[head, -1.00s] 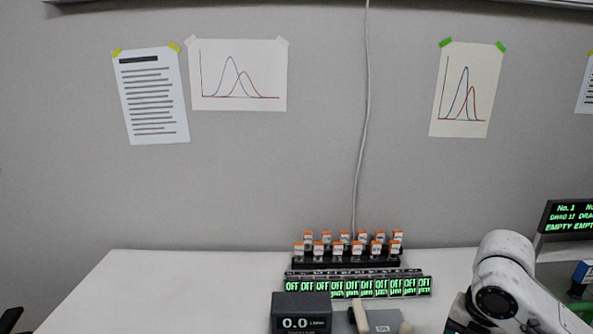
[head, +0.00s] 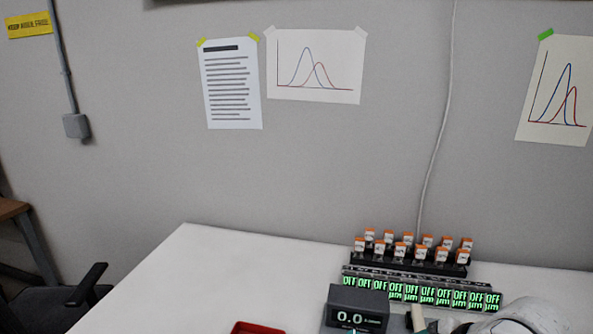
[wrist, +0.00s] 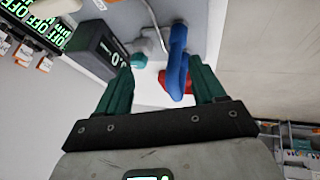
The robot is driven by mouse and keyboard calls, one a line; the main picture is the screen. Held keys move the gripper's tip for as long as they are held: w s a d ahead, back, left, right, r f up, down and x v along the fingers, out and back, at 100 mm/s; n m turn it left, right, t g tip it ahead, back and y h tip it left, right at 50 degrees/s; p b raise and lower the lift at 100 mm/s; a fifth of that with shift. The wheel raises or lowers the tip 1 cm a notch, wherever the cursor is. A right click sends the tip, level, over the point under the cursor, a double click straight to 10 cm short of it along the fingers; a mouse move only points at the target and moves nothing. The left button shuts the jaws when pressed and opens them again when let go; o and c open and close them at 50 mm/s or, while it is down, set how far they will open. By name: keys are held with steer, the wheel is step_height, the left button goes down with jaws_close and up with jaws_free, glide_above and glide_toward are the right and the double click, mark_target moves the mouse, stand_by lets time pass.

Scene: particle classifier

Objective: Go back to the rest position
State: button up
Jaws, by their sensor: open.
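My gripper (wrist: 162,80) shows in the wrist view with its two green fingers spread apart. A blue looped thing (wrist: 177,60) appears between or beyond the fingers, closer to the right one; I cannot tell how far off it is.
A dark display reading 0.0 (head: 357,312) stands on the white table (head: 215,270), before a row of OFF displays (head: 420,292) and orange-capped vials (head: 415,248). A red tray (head: 257,328) is at the bottom edge. A chair (head: 60,305) stands left. The table's left part is clear.

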steer(key=s+a+f+m+g, duration=0.1)
steer(key=s+a+f+m, duration=0.2)
steer(key=s+f+m, duration=0.65)
steer(key=s+d+f+m+g+h, duration=0.1)
steer(key=s+d+f, duration=0.3)
steer(key=s, duration=0.4)
steer(key=s+d+f+m+g+h, duration=0.2)
steer(key=s+d+f+m+h, duration=0.1)
steer(key=s, duration=0.6)
steer(key=shift+d+f+m, duration=0.55)
steer(key=shift+f, duration=0.25)
